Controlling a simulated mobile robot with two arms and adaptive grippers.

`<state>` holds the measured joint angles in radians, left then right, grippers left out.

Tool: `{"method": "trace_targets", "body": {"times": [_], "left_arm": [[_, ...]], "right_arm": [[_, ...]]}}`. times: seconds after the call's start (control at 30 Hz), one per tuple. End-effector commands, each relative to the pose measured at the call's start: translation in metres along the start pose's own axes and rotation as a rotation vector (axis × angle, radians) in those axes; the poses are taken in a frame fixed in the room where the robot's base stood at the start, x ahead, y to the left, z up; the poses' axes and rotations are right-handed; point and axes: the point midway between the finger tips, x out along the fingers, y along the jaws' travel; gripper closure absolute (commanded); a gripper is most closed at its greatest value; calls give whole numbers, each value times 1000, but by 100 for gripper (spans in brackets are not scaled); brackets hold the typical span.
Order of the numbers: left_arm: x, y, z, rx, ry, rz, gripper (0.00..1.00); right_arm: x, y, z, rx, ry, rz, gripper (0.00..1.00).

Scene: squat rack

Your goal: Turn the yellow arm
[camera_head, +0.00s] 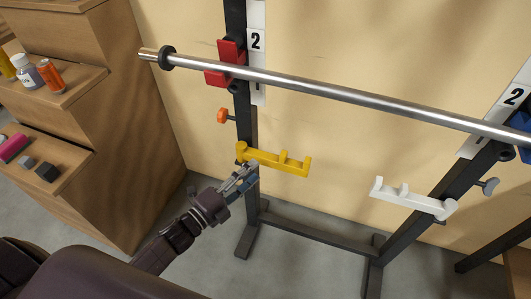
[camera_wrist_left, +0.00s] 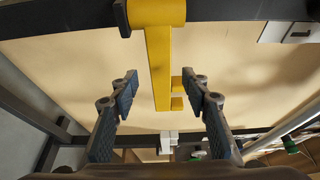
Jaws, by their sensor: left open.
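The yellow arm (camera_head: 272,159) is fixed to the left dark upright of the rack and points out to the right, with upturned prongs. My left gripper (camera_head: 241,181) is just below its mounted end in the head view. In the left wrist view, the yellow arm (camera_wrist_left: 158,55) runs down from its round pivot at the top. The open fingers of my left gripper (camera_wrist_left: 160,87) stand on either side of its lower part, with gaps on both sides. I cannot tell whether the arm lies between them in depth. My right gripper is not in view.
A steel bar (camera_head: 330,92) crosses above the yellow arm, beside a red holder (camera_head: 226,63). An orange knob (camera_head: 223,115) sits on the left upright. A white arm (camera_head: 412,198) is on the right upright. Wooden shelves (camera_head: 135,120) with small items stand at left.

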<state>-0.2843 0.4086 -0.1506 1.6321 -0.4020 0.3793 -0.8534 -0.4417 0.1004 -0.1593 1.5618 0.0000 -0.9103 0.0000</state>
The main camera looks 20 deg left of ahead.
Motion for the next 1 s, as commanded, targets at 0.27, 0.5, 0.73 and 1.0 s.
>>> {"method": "trace_targets", "body": {"times": [0.27, 0.5, 0.73, 1.0], "left_arm": [[36, 0, 0, -1, 1, -5, 57], [66, 0, 0, -3, 0, -3, 57], [76, 0, -1, -4, 1, -2, 57], [76, 0, -1, -4, 0, -2, 64]], "right_arm": [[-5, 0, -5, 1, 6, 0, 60], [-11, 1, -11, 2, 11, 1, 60], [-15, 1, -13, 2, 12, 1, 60], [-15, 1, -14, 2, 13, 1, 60]]}}
